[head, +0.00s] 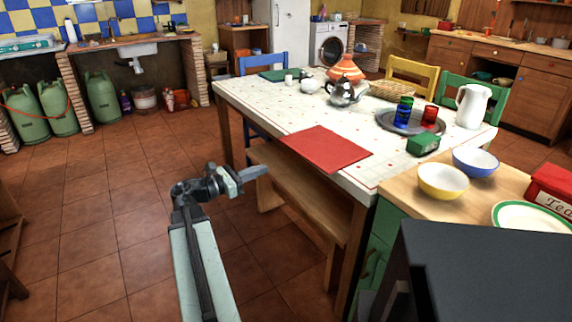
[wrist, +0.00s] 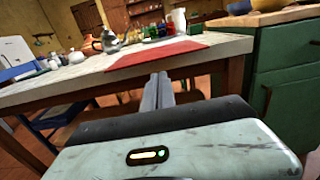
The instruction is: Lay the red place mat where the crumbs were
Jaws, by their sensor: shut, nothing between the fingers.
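The red place mat (head: 326,149) lies flat on the white-topped table, along its near left edge. It also shows in the wrist view (wrist: 155,54), on the table top ahead of my gripper. No crumbs can be made out on the table in either view. My gripper (head: 266,170) is shut and empty, out over the floor and bench beside the table's left edge, apart from the mat. In the wrist view my gripper's fingers (wrist: 162,76) are together and point at the table edge below the mat.
A wooden bench (head: 290,190) stands under the table's left side. Bowls (head: 442,182) stand on the counter at right.

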